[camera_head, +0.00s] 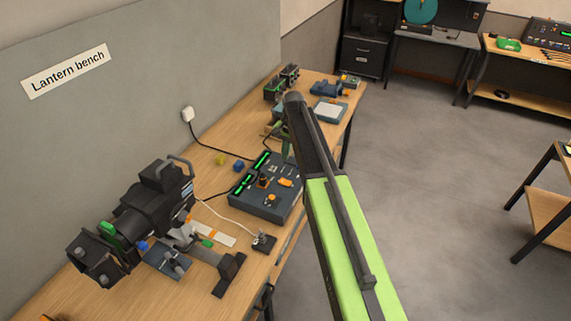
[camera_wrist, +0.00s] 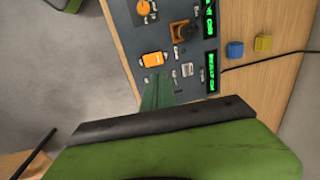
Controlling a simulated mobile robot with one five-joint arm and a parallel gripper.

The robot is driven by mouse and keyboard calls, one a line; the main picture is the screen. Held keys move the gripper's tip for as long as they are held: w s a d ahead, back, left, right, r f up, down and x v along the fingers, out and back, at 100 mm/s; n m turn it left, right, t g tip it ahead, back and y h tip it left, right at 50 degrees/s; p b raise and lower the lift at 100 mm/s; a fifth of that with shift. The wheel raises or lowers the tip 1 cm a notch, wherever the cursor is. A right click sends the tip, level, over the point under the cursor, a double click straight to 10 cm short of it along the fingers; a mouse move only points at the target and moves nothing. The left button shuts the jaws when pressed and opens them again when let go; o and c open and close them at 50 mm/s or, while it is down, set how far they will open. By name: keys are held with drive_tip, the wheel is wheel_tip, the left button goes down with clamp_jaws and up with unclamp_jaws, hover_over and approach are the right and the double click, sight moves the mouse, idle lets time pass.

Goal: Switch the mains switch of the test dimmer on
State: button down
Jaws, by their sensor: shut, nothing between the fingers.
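The test dimmer is a dark grey-blue box (camera_head: 250,204) on the bench, left of my arm; its panel (camera_wrist: 125,22) fills the upper middle of the wrist view. The panel carries lit green displays (camera_wrist: 211,72), a dark knob (camera_wrist: 184,31) on an orange base, small pale parts (camera_wrist: 187,70) and an orange rocker-like part (camera_wrist: 154,60). I cannot read which part is the mains switch or its position. My gripper (camera_wrist: 158,80) is shut and empty, its green fingers over the panel just below the orange part. Contact cannot be told. In the head view my arm partly hides it.
A black lantern (camera_head: 140,215) stands at the near left of the bench (camera_head: 215,285), with a small black box (camera_head: 264,242) right of it. A blue cube (camera_wrist: 234,49) and a yellow cube (camera_wrist: 264,43) lie beside the dimmer, near a black cable.

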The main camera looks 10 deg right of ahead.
sight(281, 180)
drive_tip(key=f+b, duration=0.4)
drive_tip(key=a+f+b, duration=0.1)
drive_tip(key=f+b, duration=0.3)
drive_tip(key=f, duration=0.1)
drive_tip(key=w+f+b, duration=0.1)
drive_tip(key=f+b, duration=0.3)
drive_tip(key=shift+a+f+b, duration=0.15)
drive_tip(key=shift+b, duration=0.15)
drive_tip(key=shift+a, duration=0.1)
